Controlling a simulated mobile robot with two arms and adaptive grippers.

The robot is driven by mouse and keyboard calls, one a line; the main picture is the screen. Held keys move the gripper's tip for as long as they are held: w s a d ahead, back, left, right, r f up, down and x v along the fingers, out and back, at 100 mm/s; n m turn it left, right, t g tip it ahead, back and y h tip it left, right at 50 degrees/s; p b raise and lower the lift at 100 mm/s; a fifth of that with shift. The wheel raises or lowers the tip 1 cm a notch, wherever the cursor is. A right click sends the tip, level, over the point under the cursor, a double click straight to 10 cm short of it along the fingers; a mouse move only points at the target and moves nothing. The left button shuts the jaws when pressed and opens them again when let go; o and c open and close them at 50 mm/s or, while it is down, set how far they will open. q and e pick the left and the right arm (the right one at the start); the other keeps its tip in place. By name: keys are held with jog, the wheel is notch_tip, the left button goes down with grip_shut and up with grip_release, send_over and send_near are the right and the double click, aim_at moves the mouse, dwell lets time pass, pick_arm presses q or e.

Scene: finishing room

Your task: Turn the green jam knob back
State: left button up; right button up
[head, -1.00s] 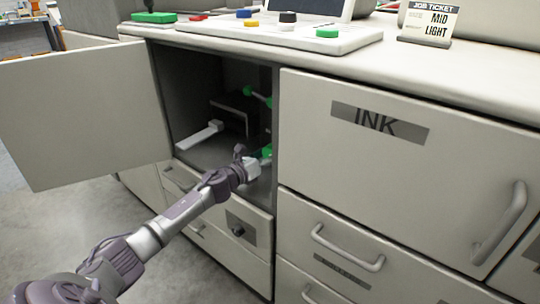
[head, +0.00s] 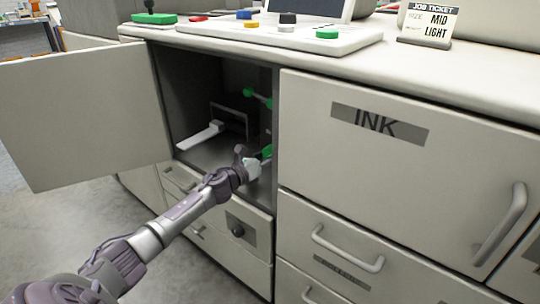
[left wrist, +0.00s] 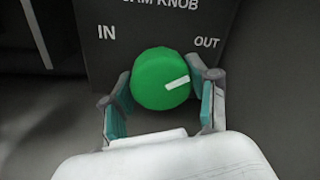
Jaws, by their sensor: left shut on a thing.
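The round green jam knob (left wrist: 158,80) sits on a dark panel under a cropped label ending in "AM KNOB". Its white mark points right and slightly up, towards "OUT"; "IN" is printed at upper left. My left gripper (left wrist: 165,95) has one finger on each side of the knob and is shut on it. In the head view my left gripper (head: 253,168) reaches into the open cabinet at its lower right, beside a green part (head: 266,152). I cannot tell whether that part is the knob. My right gripper is not in view.
The cabinet door (head: 85,115) stands open at left. Inside are a white lever (head: 201,136) and a green-ended bar (head: 258,98). The closed INK door (head: 410,175) and drawers flank the opening at right. A control panel (head: 270,36) and job ticket (head: 428,22) are on the counter.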

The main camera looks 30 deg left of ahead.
pick_arm(q)
jog(key=shift+n, duration=1.4)
jog(key=n+p, duration=0.1)
jog(key=n, duration=0.2)
jog(key=shift+n, duration=0.3)
jog(key=n+p, duration=0.1)
jog(key=n, duration=0.3)
jog(key=shift+t+y, duration=0.3)
jog(key=shift+t, duration=0.1)
jog(key=n+p, duration=0.3)
jog(key=n, duration=0.3)
jog(key=shift+n+y, duration=0.3)
jog(key=shift+n, duration=0.1)
jog(key=n+y+p, duration=0.1)
jog(key=n+p, duration=0.2)
jog(key=n, duration=0.3)
jog(key=shift+d+n, duration=0.1)
jog(key=shift+n, duration=0.9)
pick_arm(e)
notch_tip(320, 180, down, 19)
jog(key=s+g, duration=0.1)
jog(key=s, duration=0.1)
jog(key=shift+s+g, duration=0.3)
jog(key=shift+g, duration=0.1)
pick_arm(q)
jog(key=shift+f, duration=0.1)
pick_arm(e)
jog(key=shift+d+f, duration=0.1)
